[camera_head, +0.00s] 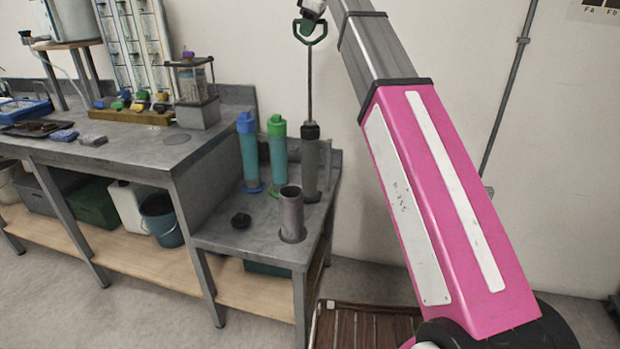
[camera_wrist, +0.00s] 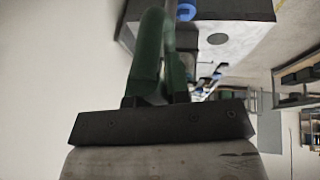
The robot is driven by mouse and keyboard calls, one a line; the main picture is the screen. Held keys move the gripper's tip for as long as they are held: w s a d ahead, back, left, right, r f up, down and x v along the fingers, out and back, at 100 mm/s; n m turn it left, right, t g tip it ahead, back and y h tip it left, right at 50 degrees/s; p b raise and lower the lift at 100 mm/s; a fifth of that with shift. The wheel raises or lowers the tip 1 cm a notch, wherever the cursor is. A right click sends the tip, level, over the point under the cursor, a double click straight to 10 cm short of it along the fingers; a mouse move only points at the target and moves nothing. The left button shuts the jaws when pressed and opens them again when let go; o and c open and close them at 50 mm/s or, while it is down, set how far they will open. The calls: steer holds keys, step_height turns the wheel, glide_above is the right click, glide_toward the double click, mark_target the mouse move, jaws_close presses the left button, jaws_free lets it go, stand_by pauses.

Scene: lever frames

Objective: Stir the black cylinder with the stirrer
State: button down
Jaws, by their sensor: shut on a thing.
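The stirrer has a green loop handle (camera_head: 310,33) and a long thin dark rod (camera_head: 310,85). It stands upright above the black cylinder (camera_head: 310,175), a tall dark grey tube with a black top on the lower bench. The rod's lower end meets the black top; how deep it reaches inside is hidden. My gripper (camera_head: 313,8), at the top edge of the head view and partly cut off, is shut on the green handle. The handle (camera_wrist: 150,55) also shows close up in the wrist view, rising from behind a dark bar.
A blue-topped cylinder (camera_head: 248,150) and a green-topped cylinder (camera_head: 277,155) stand left of the black one. An open grey tube (camera_head: 291,213) stands in front, with a small black cap (camera_head: 241,220) nearby. The taller bench (camera_head: 130,153) at left holds equipment.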

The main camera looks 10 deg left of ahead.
steer(key=shift+r, duration=0.1)
stand_by(0.3)
steer(key=shift+r, duration=0.95)
